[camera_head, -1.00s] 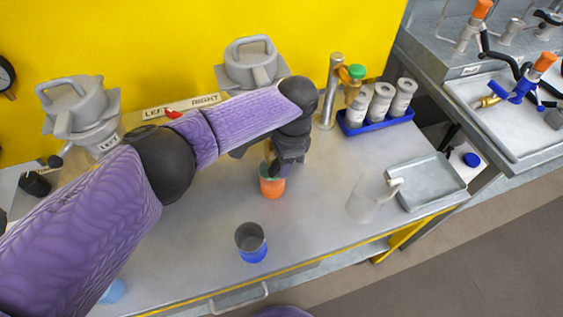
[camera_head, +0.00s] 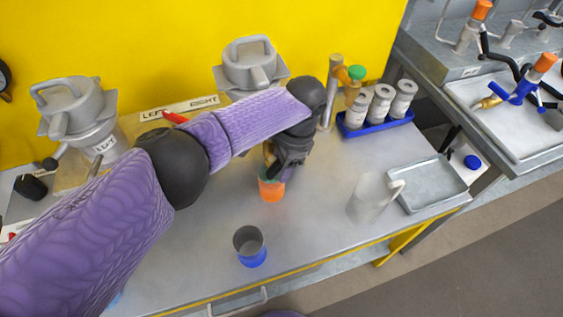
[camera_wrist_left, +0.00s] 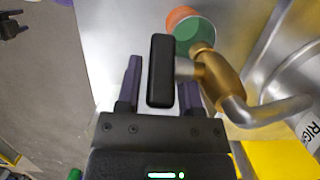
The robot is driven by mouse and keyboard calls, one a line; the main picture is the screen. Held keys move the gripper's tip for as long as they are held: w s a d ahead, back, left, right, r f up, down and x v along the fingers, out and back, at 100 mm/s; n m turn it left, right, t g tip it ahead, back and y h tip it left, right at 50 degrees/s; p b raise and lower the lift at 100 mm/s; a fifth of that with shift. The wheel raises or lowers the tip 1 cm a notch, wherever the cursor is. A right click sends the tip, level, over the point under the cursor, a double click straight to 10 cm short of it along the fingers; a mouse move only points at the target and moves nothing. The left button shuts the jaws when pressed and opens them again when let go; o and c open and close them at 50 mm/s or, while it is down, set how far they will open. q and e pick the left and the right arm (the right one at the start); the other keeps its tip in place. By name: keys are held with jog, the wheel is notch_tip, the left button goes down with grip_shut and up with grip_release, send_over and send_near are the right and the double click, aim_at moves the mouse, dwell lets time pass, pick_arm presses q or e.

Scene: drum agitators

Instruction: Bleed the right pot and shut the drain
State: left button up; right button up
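The right pot (camera_head: 240,72) is grey with a handled lid and stands at the yellow wall; its label shows partly in the left wrist view (camera_wrist_left: 312,130). A brass drain valve (camera_wrist_left: 218,80) with a black lever handle (camera_wrist_left: 160,70) comes off its pipe. My left gripper (camera_head: 272,172) is at this valve. In the left wrist view, its fingers (camera_wrist_left: 161,90) stand apart with the black handle between them and gaps beside it; I cannot tell whether they touch. An orange cup (camera_head: 271,190), green inside, stands below the valve.
The left pot (camera_head: 75,110) stands at the left. A grey and blue cup (camera_head: 250,247) stands near the front edge, a clear jug (camera_head: 368,200) and metal tray (camera_head: 425,184) at the right. A blue rack (camera_head: 378,124) holds several white canisters.

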pick_arm(q)
jog(key=p+v, duration=0.1)
jog(key=v, duration=0.9)
jog(key=shift+p, duration=0.35)
jog(key=shift+f, duration=0.1)
